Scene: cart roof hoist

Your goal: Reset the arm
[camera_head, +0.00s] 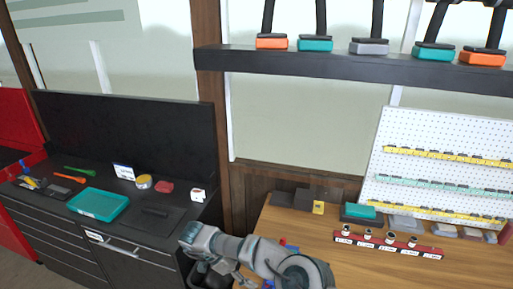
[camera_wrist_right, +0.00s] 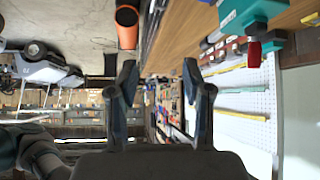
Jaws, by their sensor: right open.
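My right arm (camera_head: 260,255) comes in at the bottom middle of the head view, bent in front of the gap between the black cabinet and the wooden bench. Its gripper is hard to make out there. In the wrist view my right gripper (camera_wrist_right: 160,80) is open, its two dark fingers apart with nothing between them. My left gripper cannot be made out in either view.
A black cabinet (camera_head: 125,258) at left carries a teal tray (camera_head: 98,204) and small tools. A wooden bench (camera_head: 375,262) at right carries a red socket rack (camera_head: 385,243) and a white pegboard (camera_head: 428,150). A dark shelf (camera_head: 350,64) hangs above. An orange cylinder (camera_wrist_right: 127,27) shows in the wrist view.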

